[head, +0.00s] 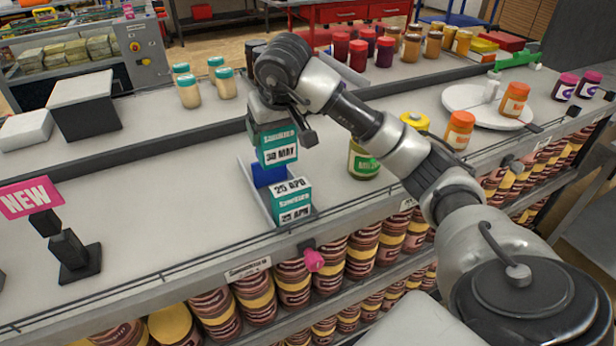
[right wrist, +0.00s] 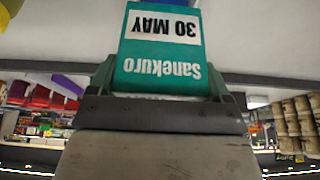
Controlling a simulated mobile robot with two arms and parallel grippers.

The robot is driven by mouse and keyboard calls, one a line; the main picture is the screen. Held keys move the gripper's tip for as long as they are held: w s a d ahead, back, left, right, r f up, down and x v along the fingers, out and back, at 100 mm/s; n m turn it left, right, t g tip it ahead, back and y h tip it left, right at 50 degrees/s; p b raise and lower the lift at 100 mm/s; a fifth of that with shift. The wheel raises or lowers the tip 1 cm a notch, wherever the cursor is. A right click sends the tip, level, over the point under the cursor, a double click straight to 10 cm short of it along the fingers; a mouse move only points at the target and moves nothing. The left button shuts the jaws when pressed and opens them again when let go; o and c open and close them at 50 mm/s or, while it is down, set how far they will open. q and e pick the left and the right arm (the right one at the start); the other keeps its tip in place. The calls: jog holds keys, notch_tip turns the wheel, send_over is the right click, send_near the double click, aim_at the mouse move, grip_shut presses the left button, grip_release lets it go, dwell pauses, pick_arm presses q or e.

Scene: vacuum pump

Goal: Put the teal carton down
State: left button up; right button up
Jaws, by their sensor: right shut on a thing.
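My right gripper (head: 282,118) is shut on a teal carton (head: 277,150) marked "30 MAY". The same carton fills the upper middle of the right wrist view (right wrist: 160,50), upside down, between the gripper's fingers (right wrist: 160,92). In the head view it shows just behind and above a second teal carton (head: 291,196) marked "25 APR". That one stands in the front of a narrow grey tray (head: 253,192) on the counter. A blue piece (head: 266,175) shows in the tray below the held carton. I cannot tell whether the held carton touches it. My left gripper is not in view.
A green-labelled jar (head: 362,160) with a yellow lid stands right of the tray, near my right arm. A round white board (head: 487,108) holds an orange jar (head: 514,100). A pink "NEW" sign (head: 28,197) stands at left.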

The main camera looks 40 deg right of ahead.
aim_at(272, 149)
jog(key=f, duration=0.2)
jog(key=a+f, duration=0.1)
jog(key=f, duration=0.1)
jog(key=shift+f+p, duration=0.2)
jog(key=shift+p, duration=0.1)
jog(key=shift+w+f, duration=0.1)
jog(key=shift+f, duration=0.25)
notch_tip(272, 149, down, 4)
jog(key=shift+d+f+p, duration=0.1)
jog(key=shift+d+p, duration=0.05)
jog(key=shift+p, duration=0.25)
jog(key=shift+f, duration=0.15)
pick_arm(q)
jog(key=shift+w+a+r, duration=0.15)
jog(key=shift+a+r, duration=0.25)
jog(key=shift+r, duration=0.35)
pick_arm(e)
jog(key=shift+f, duration=0.2)
jog(key=o, duration=0.6)
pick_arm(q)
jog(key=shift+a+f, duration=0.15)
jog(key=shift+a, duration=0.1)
pick_arm(e)
jog(key=shift+o, duration=1.1)
